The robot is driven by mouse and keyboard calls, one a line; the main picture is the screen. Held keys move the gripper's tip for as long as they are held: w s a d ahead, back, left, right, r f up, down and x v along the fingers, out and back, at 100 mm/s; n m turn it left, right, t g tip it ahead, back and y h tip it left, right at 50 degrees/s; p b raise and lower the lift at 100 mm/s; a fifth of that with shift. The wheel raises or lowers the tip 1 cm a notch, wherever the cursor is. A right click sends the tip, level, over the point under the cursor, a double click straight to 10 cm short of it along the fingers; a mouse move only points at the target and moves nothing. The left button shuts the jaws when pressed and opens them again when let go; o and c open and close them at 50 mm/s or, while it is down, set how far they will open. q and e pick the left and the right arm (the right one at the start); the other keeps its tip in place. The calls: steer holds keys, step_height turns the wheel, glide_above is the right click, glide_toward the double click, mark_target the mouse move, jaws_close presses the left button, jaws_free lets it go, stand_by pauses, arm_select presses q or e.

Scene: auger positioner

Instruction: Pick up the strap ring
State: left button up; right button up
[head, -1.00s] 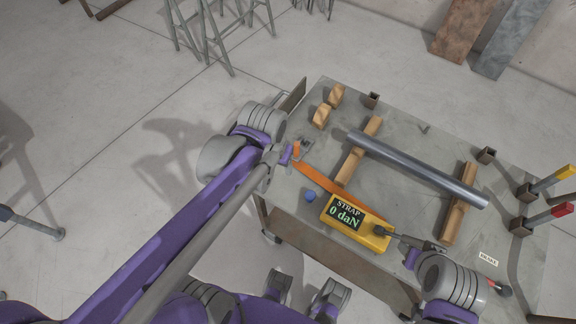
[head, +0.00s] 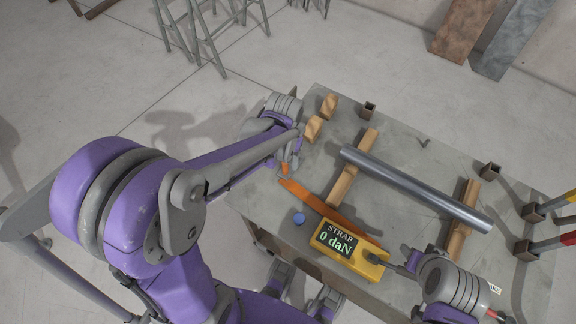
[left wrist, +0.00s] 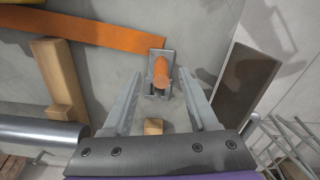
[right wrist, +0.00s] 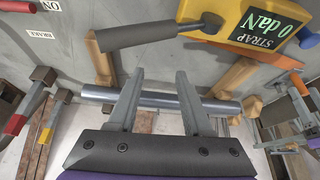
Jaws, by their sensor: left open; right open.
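An orange loop-shaped piece, seemingly the strap ring (left wrist: 161,72), stands on a small grey bracket (left wrist: 161,88) in the left wrist view. It also shows in the head view (head: 285,168), partly covered by my arm. My left gripper (left wrist: 161,78) is open, with its fingers to either side of the piece in the picture; I cannot tell whether they touch it. An orange strap (head: 320,205) runs from near there toward the yellow strap gauge (head: 368,264), which reads 0 daN. My right gripper (right wrist: 160,72) is open and empty, close to the gauge's dark handle (right wrist: 150,36).
A metal tube (head: 415,187) rests across two wooden blocks (head: 352,170) on the grey table (head: 395,150). A blue ball-like knob (head: 299,218) sits by the gauge. Two more wooden blocks (head: 314,128) stand at the table's far left. Levers stand at the right.

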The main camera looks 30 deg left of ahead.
mark_target(286, 172)
arm_select(q)
steer(key=shift+a+f, duration=0.1)
steer(key=shift+f, duration=1.3)
jaws_close()
